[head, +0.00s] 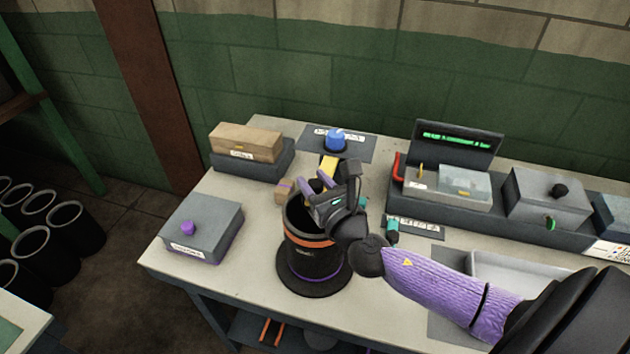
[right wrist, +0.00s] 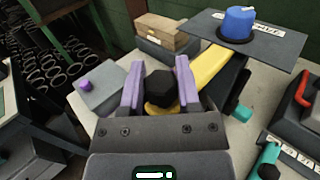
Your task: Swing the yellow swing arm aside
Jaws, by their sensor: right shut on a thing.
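The yellow swing arm (head: 330,164) shows in part behind my right gripper (head: 316,186) in the head view. In the right wrist view the yellow swing arm (right wrist: 214,68) runs from near the blue knob down to a black knob (right wrist: 162,88) with yellow under it. My right gripper (right wrist: 160,76) has its two purple fingers shut on that black knob, one on each side. The gripper is above a black cylinder (head: 305,262) with an orange band, on a round base, and hides part of its open top. My left gripper is not in view.
A blue knob (head: 336,140) sits on a dark plate behind. A tan box (head: 246,142) and a grey box (head: 203,225) with a purple knob stand at left. A dark tray unit (head: 445,208) with a screen stands at right. The table's front left is bare.

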